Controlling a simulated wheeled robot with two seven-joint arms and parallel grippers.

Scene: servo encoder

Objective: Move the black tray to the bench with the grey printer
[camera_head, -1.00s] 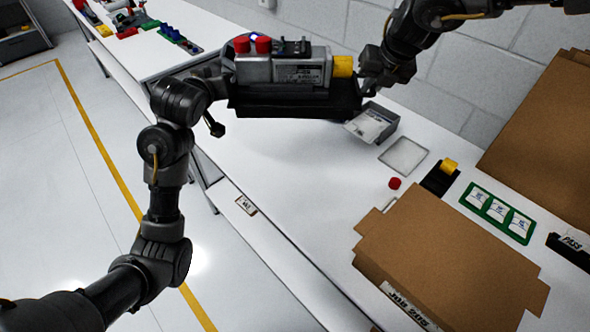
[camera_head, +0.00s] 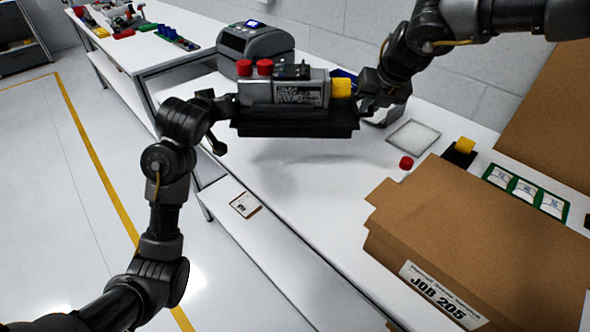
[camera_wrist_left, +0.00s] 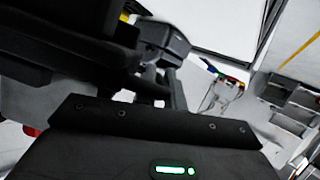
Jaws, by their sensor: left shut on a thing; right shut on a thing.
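The black tray (camera_head: 296,129) is held level above the white bench, with a grey servo unit (camera_head: 285,93) with two red caps and a yellow end riding on it. My left gripper (camera_head: 226,106) is shut on the tray's left end. My right gripper (camera_head: 363,98) is shut on the tray's right end, beside the yellow part; its fingertips are partly hidden. A grey printer (camera_head: 256,42) with a small lit screen stands behind the tray. In the left wrist view a dark tray edge (camera_wrist_left: 88,50) fills the upper left.
A cardboard box (camera_head: 470,235) labelled JOB 205 stands at the front right. A red cap (camera_head: 406,162), a clear-topped plate (camera_head: 413,137) and a green card holder (camera_head: 526,191) lie on the bench. Another bench (camera_head: 150,45) with coloured parts is at the far left. The bench below the tray is clear.

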